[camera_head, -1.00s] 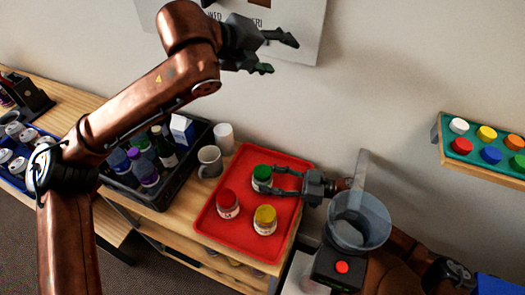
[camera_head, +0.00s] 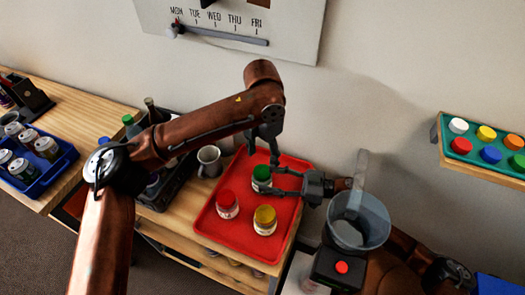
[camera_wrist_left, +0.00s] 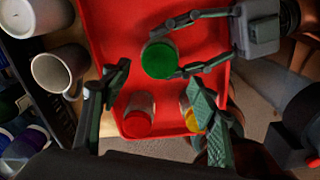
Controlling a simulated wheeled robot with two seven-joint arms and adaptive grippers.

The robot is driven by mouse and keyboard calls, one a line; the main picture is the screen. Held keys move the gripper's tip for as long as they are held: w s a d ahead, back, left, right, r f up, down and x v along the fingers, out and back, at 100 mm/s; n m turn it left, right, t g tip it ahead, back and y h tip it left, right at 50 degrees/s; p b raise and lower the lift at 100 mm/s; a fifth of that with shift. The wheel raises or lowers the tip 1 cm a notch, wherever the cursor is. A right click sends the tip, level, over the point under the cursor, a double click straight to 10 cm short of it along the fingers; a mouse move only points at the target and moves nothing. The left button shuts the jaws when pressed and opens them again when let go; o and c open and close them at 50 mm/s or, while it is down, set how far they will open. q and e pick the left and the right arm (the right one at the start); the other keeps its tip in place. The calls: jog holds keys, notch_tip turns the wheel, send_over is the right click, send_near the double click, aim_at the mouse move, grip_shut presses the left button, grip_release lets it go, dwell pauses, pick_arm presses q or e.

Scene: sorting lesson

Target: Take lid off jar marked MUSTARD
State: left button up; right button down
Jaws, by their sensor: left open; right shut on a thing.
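A jar with a green lid (camera_head: 262,172) stands on a red tray (camera_head: 228,241). A red-lidded jar (camera_head: 227,204) and a yellow-lidded jar (camera_head: 265,220) stand in front of it. I cannot read any of the jar labels. My right gripper (camera_head: 275,180) comes in from the right and is shut on the green-lidded jar, low beside its lid. My left gripper (camera_head: 264,154) is open and empty above the green-lidded jar, pointing down. In the left wrist view the green lid (camera_wrist_left: 159,60) lies between and beyond the open fingers.
A grey mug (camera_head: 209,161) stands left of the tray, with a dark crate of bottles beyond it, partly behind my left arm. A clear container (camera_head: 358,222) stands to the right. A shelf of coloured lids (camera_head: 488,156) is on the right wall.

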aim_at(262, 171)
pick_arm(q)
jog(key=shift+f, duration=3.05)
jog(key=shift+c, duration=0.6)
